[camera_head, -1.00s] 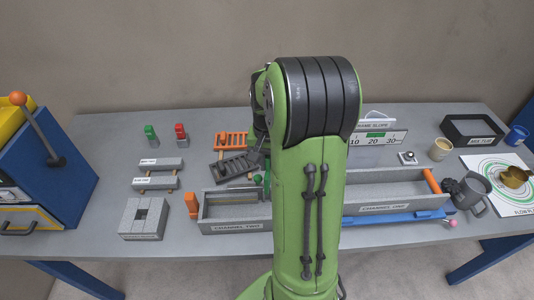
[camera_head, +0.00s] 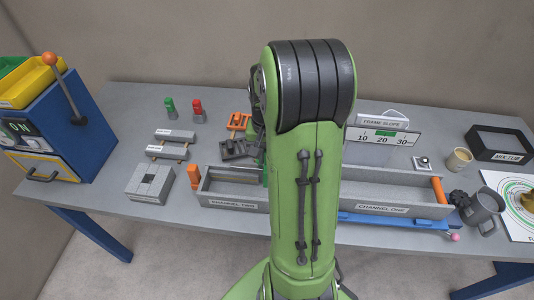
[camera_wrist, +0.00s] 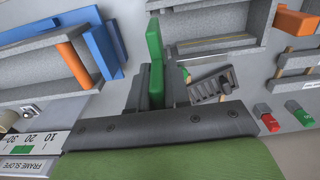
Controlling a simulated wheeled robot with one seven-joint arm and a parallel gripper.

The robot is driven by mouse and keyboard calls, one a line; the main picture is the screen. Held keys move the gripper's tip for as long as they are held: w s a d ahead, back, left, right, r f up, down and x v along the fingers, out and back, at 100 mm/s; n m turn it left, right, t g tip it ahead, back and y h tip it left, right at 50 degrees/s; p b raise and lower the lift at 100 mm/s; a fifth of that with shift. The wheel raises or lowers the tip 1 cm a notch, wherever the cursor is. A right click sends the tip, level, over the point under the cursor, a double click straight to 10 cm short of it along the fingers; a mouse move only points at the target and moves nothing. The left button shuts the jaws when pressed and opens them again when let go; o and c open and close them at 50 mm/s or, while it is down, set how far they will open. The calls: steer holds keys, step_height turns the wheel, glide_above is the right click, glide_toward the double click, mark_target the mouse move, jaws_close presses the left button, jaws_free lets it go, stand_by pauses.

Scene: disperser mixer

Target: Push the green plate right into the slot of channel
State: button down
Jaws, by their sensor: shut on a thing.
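The green plate (camera_wrist: 154,48) stands upright between the fingers of my gripper (camera_wrist: 158,78) in the wrist view. My gripper is shut on it. In the head view my arm hides the gripper; a green sliver (camera_head: 265,172), likely the plate, shows at the arm's left edge by channel two. Channel two (camera_head: 232,204) is a long grey trough to the left, and channel one (camera_head: 385,209) is a grey trough to the right. Their meeting place is hidden behind my arm. I cannot tell whether the plate touches a slot.
Channel one has an orange bar (camera_head: 438,190) at its right end and a blue strip (camera_head: 395,220) in front. A frame slope gauge (camera_head: 384,135) stands behind it. A grey block (camera_head: 150,183) sits left of channel two.

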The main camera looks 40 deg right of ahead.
steer(key=shift+f+b, duration=1.35)
steer(key=shift+f, duration=0.7)
steer(key=shift+f+b, duration=3.1)
steer(key=shift+f, duration=0.7)
steer(key=c, duration=1)
jaws_free()
step_height(320, 180, up, 16)
steer(key=p, duration=0.4)
steer(key=shift+f, duration=0.1)
